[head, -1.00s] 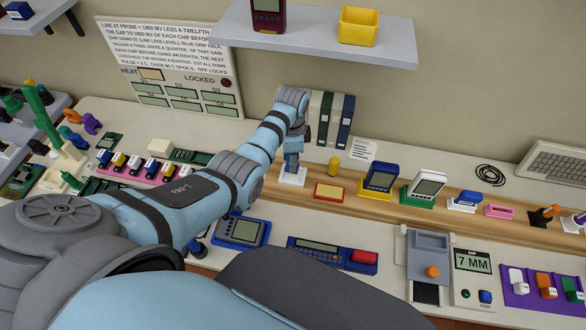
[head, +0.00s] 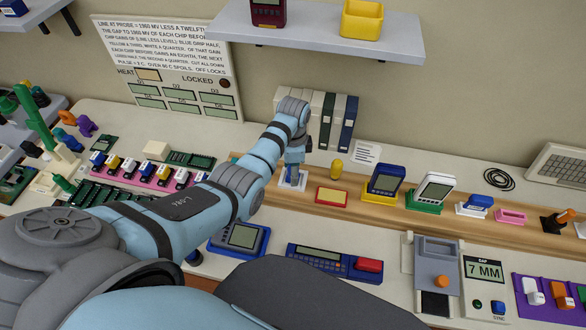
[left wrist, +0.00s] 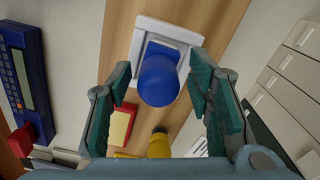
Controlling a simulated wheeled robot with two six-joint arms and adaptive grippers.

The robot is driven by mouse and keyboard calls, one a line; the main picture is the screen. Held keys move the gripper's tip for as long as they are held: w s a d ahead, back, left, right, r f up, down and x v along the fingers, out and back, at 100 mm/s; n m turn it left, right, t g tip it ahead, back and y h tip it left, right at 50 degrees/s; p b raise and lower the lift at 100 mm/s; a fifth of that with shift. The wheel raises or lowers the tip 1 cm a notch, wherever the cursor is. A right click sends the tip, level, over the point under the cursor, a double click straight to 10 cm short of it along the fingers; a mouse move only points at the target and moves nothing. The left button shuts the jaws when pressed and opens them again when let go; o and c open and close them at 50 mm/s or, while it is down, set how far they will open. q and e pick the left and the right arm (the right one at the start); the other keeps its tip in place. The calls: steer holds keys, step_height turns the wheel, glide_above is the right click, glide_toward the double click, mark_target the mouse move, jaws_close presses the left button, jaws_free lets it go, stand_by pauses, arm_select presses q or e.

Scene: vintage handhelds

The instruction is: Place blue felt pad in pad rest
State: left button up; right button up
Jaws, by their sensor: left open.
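A blue round-topped piece on a blue square foot, which looks like the blue felt pad (left wrist: 158,82), stands on a white square base, which looks like the pad rest (left wrist: 188,36). Whether it is fully seated cannot be told. My left gripper (left wrist: 160,72) is open, with one finger on each side of the blue piece and gaps visible. In the head view my left gripper (head: 293,157) points down over the white base (head: 292,181), hiding much of the piece. My right gripper is not in view.
A red tray with a yellow top (head: 331,195) and a yellow peg (head: 336,169) stand close to the white base. A handheld on a yellow stand (head: 385,182) is to the right. A blue keyboard-like device (head: 334,262) lies in front.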

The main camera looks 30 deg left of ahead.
arm_select(q)
step_height(320, 180, up, 12)
steer(key=p, duration=0.3)
steer(key=shift+f, duration=0.2)
steer(key=shift+r, duration=0.4)
